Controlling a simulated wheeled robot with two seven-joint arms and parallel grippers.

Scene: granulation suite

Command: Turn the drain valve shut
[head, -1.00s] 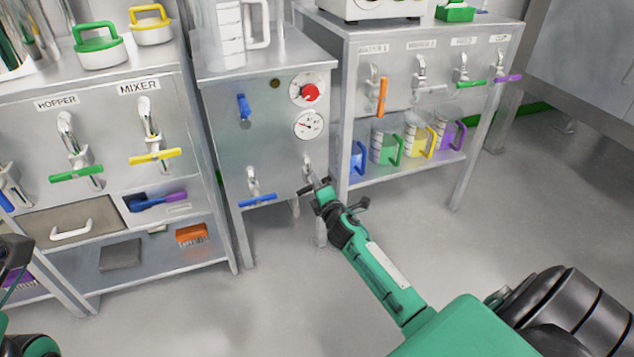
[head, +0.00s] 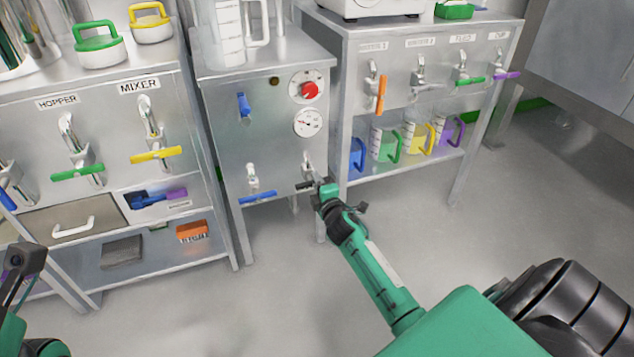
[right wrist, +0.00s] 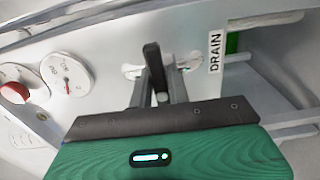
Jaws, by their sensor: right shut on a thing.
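The drain valve (head: 307,163) is a metal tap low on the right of the grey cabinet front. Its black handle (head: 304,185) sticks out to the left of my right gripper (head: 318,184) in the head view. In the right wrist view, my right gripper (right wrist: 160,92) is shut on the black handle (right wrist: 152,58), which stands between the fingers. The DRAIN label (right wrist: 215,52) is right of it, and part of the valve is hidden behind the fingers. My left gripper (head: 22,262) is at the left edge of the head view, away from everything; its jaws are unclear.
A tap with a blue handle (head: 258,197) is just left of the drain valve. A red knob (head: 309,90) and a gauge (head: 307,122) are above. Coloured jugs (head: 385,144) stand on the shelf to the right. The floor (head: 430,250) in front is clear.

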